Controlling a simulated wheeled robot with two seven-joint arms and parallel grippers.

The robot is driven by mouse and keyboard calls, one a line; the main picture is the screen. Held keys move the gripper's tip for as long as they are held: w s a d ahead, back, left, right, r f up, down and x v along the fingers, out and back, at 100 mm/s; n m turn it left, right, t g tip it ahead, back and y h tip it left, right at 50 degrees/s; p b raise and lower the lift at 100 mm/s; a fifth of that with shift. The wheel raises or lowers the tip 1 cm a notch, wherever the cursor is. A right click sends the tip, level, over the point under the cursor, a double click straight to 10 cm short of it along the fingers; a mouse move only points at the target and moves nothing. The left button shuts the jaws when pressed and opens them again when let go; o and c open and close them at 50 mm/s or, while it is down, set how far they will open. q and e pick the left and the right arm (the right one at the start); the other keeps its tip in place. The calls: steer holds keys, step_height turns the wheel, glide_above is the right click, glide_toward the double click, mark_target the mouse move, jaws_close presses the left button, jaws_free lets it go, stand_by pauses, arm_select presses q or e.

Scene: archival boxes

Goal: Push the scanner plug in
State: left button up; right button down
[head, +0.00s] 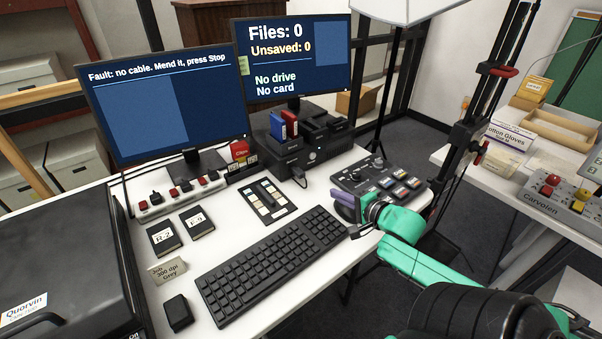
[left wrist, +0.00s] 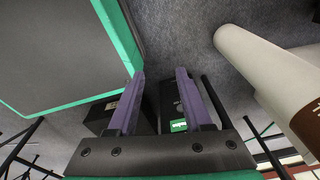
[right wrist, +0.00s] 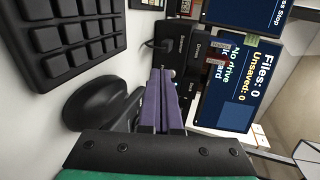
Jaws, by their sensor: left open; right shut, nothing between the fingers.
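A small black plug (head: 299,177) with a dark lead sits at the front of the black computer box (head: 318,153). I cannot tell how far in it sits. In the right wrist view the labelled box front (right wrist: 200,48) lies beyond my fingers, with a dark plug and lead (right wrist: 158,42) beside it. My right gripper (head: 337,198) is shut and empty, to the right of the keyboard and short of the box; its fingers also show in the right wrist view (right wrist: 160,75). My left gripper (left wrist: 158,75) is open and empty over the floor, outside the head view.
The keyboard (head: 272,262) lies in front of the box. A black mouse (right wrist: 95,100) is close beside my right fingers. A control panel (head: 380,180) stands right of the box. The left monitor (head: 165,95) reads "Fault: no cable. Mend it, press Stop"; the right monitor (head: 293,55) reads "No drive, No card".

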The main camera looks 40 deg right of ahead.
steer(key=shift+s+r, duration=0.1)
steer(key=shift+s, duration=0.25)
steer(key=b, duration=0.3)
glide_toward(302, 173)
step_height(302, 173, down, 2)
steer(key=shift+f, duration=0.2)
steer(key=x, duration=0.2)
steer(key=r+x, duration=0.1)
steer(key=x, duration=0.2)
steer(key=shift+w+b, duration=0.25)
steer(key=shift+b, duration=0.1)
arm_select(q)
steer(key=s+f, duration=0.1)
steer(key=f, duration=0.1)
steer(key=s+f, duration=0.1)
steer(key=f, duration=0.1)
steer(key=shift+s, duration=0.3)
arm_select(e)
steer(key=shift+w+r, duration=0.1)
steer(key=shift+w, duration=0.15)
steer(key=shift+w+r, duration=0.15)
steer(key=shift+w, duration=0.9)
arm_select(q)
steer(key=shift+s+r, duration=0.1)
steer(key=shift+r, duration=0.15)
steer(key=shift+r+p, duration=0.1)
steer(key=shift+p, duration=0.2)
